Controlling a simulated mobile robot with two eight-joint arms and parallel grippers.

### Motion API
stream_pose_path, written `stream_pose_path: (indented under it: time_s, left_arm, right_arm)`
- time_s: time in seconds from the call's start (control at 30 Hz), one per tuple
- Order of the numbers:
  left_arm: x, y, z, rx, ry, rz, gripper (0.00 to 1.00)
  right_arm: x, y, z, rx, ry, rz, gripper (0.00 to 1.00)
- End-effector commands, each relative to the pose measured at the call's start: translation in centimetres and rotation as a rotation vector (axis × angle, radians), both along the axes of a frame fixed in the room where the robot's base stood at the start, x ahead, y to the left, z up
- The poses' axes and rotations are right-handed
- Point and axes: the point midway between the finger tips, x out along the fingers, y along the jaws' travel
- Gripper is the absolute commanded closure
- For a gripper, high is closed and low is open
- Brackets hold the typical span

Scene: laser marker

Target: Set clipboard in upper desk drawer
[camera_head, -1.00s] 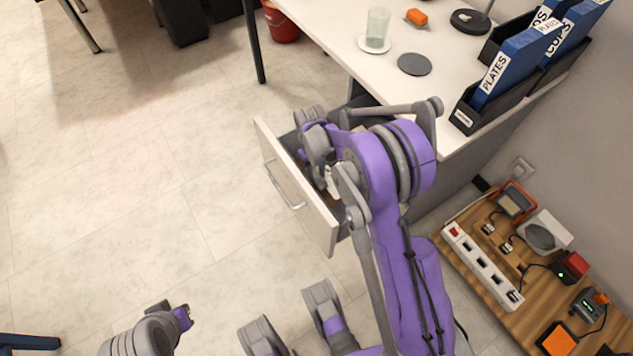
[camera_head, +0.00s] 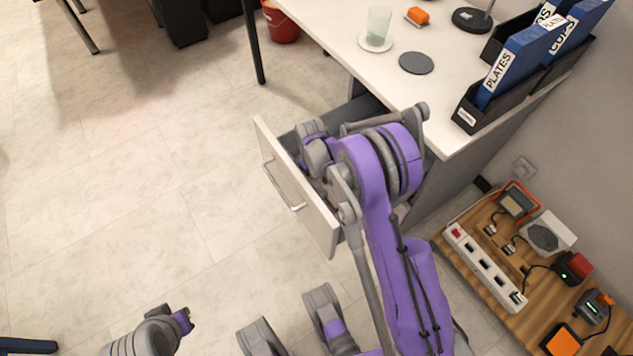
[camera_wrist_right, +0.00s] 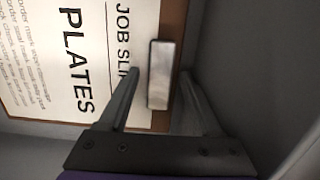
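The clipboard (camera_wrist_right: 172,30) shows in the right wrist view as a brown board with a silver clip and a white paper reading "JOB SLIP" and "PLATES". It lies against grey surfaces that look like the drawer's inside. My right gripper (camera_wrist_right: 160,72) is open, its fingers apart on either side of the clip. The upper desk drawer (camera_head: 293,190) is pulled out in the head view, with a white front and a bar handle. My right wrist reaches into it and hides most of its inside. My left gripper (camera_head: 184,320) is low at the left, away from the desk, its fingers unclear.
The white desk (camera_head: 335,22) holds a glass (camera_head: 378,24), a dark disc (camera_head: 415,63) and black holders with blue "PLATES" folders (camera_head: 508,68). A wooden board (camera_head: 478,262) with a power strip and devices is at the right. The floor left of the drawer is clear.

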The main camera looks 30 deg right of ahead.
Motion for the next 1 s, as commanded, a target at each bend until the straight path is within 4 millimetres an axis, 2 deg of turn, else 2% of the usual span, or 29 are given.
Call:
stream_pose_path:
  time_s: [0.37, 0.47, 0.8, 1.0]
  left_arm:
    - [-0.1, 0.0, 0.4, 0.0, -0.001, 0.0, 1.0]
    - [-0.1, 0.0, 0.8, 0.0, -0.002, 0.0, 1.0]
    - [-0.3, 0.0, 2.8, 0.0, -0.009, 0.0, 1.0]
    - [-0.4, 0.0, 3.4, 0.0, -0.011, 0.0, 1.0]
  right_arm:
    - [0.0, 0.0, 0.7, 0.0, 0.0, 0.0, 0.33]
    - [0.2, 0.0, 2.1, 0.0, 0.0, 0.0, 0.33]
    - [1.0, 0.1, 9.3, 0.0, -0.001, 0.0, 0.33]
    - [1.4, 0.1, 11.7, 0.0, 0.0, 0.0, 0.33]
